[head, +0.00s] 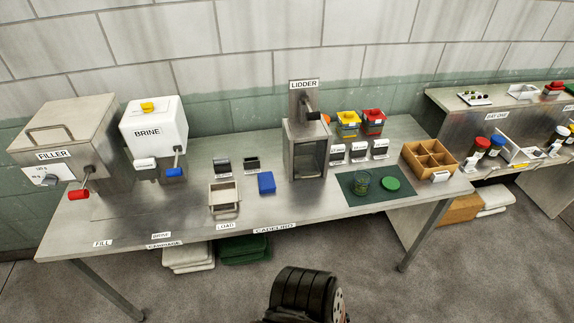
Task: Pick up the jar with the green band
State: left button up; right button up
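A clear glass jar with a greenish tint (361,183) stands on a dark green mat (372,200) toward the right of the steel table. Its band is too small to make out clearly. A round green lid (391,184) lies on the mat just to the right of the jar, apart from it. Neither of my grippers shows in the head view, and nothing is touching the jar.
The lidder (305,150) stands left of the mat, and a wooden divided box (429,160) stands right of it. Red and yellow bins (360,122) and small labelled holders are behind. A blue block (266,183) lies further left. The table's front edge is clear before the mat.

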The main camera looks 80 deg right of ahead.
aim_at(362, 182)
jog(key=z, duration=2.35)
jog(key=i, duration=1.5)
jog(key=z, duration=0.65)
